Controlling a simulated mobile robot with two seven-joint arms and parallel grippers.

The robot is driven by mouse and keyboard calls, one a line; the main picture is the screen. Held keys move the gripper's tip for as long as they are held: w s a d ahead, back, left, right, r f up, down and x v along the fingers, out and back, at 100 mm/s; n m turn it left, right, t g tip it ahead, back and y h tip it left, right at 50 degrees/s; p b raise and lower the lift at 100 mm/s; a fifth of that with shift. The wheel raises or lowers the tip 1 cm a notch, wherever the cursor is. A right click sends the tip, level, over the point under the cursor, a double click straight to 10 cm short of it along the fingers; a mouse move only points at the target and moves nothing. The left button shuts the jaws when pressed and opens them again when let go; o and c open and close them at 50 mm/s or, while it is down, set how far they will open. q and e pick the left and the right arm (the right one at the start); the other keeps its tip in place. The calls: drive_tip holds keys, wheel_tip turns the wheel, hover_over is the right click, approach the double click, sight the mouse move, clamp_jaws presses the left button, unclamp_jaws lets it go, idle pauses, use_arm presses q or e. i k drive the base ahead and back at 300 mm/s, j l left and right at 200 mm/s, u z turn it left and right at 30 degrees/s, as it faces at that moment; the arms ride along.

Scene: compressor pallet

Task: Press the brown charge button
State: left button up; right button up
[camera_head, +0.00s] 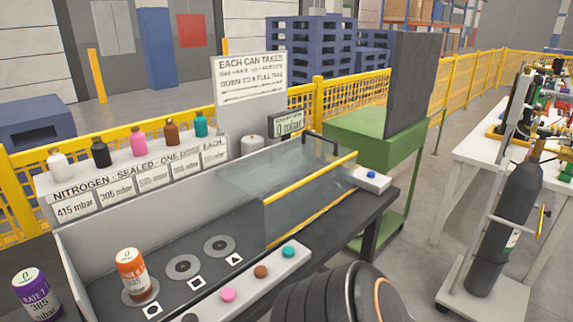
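The brown button (260,271) sits on a pale sloped strip (245,287) along the front edge of the dark bench. A pink button (228,295) is on its nearer left side and a teal button (288,252) on its farther right side. A black button (190,318) is cut off by the bottom edge. Nothing covers the brown button. A dark rounded part of my arm stands at the bottom, right of the strip. Neither gripper's fingers show.
An orange can (132,275) stands on the bench's left round pad; two other pads (183,267) are empty. A purple can (36,293) stands at left. A clear cover with a yellow edge (310,185) is behind the buttons. A blue button (371,174) sits at right.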

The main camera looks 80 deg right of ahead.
sight(260, 272)
drive_tip(key=z, duration=1.2)
drive_tip(key=j, duration=0.1)
